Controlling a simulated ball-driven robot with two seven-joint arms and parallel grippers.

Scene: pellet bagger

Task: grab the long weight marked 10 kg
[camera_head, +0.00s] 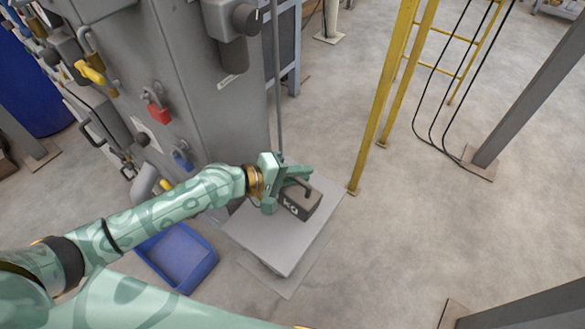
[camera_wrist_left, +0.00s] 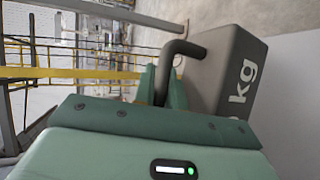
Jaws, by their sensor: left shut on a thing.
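The weight (camera_head: 302,204) is a dark grey block with a bar handle and white "kg" lettering. It is at the upper right part of the grey platform (camera_head: 270,235); I cannot tell whether it rests on the platform or hangs just above. My left gripper (camera_head: 299,178) is shut on its handle. In the left wrist view, the weight (camera_wrist_left: 228,68) is beside the green fingers (camera_wrist_left: 168,88), with its dark bent handle between them. The number before "kg" is mostly hidden by the gripper. My right gripper is not in view.
A tall grey machine (camera_head: 205,95) with a red padlock (camera_head: 158,114) stands behind the platform at left. A blue bin (camera_head: 180,256) is left of the platform. A yellow ladder frame (camera_head: 384,95) and a grey post (camera_head: 530,90) stand at right. Floor on the right is open.

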